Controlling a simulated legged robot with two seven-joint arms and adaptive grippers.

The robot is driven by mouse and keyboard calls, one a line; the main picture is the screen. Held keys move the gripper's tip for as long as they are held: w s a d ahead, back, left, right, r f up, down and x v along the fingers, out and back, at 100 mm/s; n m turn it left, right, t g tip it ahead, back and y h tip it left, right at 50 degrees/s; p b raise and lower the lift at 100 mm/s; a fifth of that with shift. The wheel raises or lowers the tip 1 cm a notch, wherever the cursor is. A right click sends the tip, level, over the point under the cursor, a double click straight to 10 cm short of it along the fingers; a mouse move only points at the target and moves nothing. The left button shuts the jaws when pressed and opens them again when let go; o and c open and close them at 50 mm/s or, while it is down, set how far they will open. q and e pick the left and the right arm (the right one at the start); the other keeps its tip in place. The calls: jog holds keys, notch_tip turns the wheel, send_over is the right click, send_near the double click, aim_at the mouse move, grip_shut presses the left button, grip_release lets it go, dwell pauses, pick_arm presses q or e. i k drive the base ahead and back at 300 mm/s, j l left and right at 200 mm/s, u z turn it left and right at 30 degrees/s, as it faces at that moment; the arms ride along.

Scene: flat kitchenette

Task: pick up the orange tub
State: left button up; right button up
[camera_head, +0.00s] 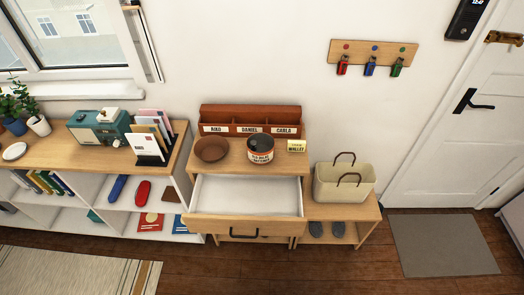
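A round tub (260,155) with a dark lid and an orange and white label with small print stands on top of the small wooden cabinet. It is the only tub with orange on it that I see. It stands just right of a round brown bowl (211,149), in front of a reddish-brown letter sorter (250,112) with name labels. A small yellow card (296,146) marked for a wallet is at its right. Neither of my grippers is in view.
The cabinet's drawer (247,195) is pulled out and looks empty below the tub. A beige basket (343,183) stands on a low bench to the right. A white shelf with books, a radio (98,128) and a letter holder (152,145) is at left. Floor in front is mostly clear.

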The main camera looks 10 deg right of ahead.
aim_at(264, 153)
jog(key=i+l, duration=0.1)
jog(key=l, duration=0.4)
jog(key=i+l, duration=0.1)
jog(key=l, duration=0.4)
jog(key=i+l, duration=0.1)
jog(key=l, duration=0.45)
